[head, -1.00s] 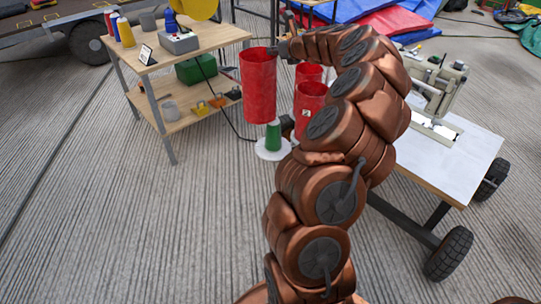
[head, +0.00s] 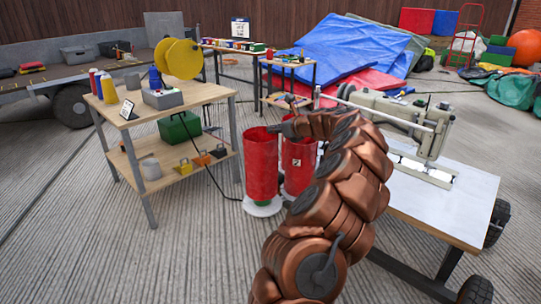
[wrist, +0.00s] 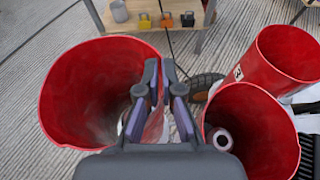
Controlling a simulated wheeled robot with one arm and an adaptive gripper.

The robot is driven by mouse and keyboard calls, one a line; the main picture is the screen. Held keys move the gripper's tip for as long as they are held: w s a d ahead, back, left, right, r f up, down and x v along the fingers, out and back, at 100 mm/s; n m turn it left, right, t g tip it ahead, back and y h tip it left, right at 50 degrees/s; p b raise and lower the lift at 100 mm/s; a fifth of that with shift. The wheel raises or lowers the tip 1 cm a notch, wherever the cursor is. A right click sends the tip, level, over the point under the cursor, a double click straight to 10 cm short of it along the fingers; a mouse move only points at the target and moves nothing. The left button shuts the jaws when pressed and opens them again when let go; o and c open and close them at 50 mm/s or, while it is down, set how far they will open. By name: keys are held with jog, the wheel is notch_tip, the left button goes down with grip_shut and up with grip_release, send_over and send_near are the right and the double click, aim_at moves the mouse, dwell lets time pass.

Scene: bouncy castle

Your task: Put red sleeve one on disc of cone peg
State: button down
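Red sleeve one (head: 262,166) hangs upright from my gripper (head: 284,127), which is shut on its rim. The rest of the cone is hidden, apparently behind or inside the sleeve. In the wrist view, my fingers (wrist: 160,98) pinch the right side of the wide sleeve (wrist: 95,85); no green shows inside it.
A labelled red sleeve (head: 299,165) stands close on the right. The wrist view shows two sleeves there, one (wrist: 250,125) with a pale peg top inside. A wooden bench (head: 185,100) is at left, a white-topped machine table (head: 450,205) at right. A cable crosses the floor.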

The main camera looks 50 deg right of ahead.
notch_tip(320, 180, down, 5)
jog(key=shift+f+b, duration=0.15)
jog(key=shift+b, duration=1.1)
jog(key=c, duration=1.8)
grip_release()
jog(key=shift+f, duration=0.15)
jog(key=o, duration=0.5)
jog(key=p+v, duration=0.4)
jog(key=v, duration=0.8)
jog(key=shift+r+p, duration=0.2)
jog(key=shift+p, duration=0.1)
